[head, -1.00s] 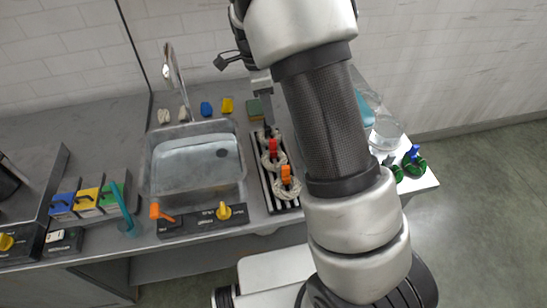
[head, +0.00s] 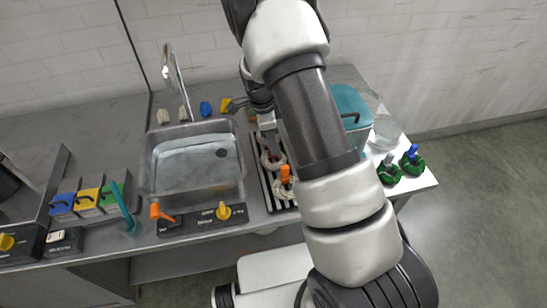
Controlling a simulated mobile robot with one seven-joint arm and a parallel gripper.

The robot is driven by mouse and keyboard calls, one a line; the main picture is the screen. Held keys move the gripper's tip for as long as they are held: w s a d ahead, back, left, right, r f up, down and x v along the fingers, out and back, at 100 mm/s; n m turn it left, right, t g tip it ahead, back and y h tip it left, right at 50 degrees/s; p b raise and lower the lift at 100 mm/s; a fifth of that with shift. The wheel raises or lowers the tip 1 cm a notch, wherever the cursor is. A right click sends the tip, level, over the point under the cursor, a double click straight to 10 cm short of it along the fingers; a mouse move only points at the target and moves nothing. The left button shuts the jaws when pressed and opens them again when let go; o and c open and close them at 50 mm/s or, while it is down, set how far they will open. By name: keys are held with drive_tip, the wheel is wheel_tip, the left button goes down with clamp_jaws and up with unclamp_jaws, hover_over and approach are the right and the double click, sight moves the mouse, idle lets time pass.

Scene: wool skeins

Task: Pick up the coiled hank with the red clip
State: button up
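Two cream coiled hanks lie on the dark slatted rack (head: 268,198) right of the sink. The nearer cream hank (head: 281,189) carries an orange clip (head: 285,174). The farther cream hank (head: 272,163) lies just behind it; its red clip cannot be seen now, with my gripper over that spot. My gripper (head: 268,136) points down at the far side of this hank, partly overlapping it in the picture. Its fingers are too small and covered to show whether they are open, or whether they touch the clip.
The sink (head: 150,190) with its tap (head: 176,82) is left of the rack. A teal container (head: 350,105), a clear vessel (head: 385,132) and two green hanks (head: 412,163) with dark or blue clips stand right of my arm. Small coloured blocks line the back.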

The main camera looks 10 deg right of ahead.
clamp_jaws()
idle(0.3)
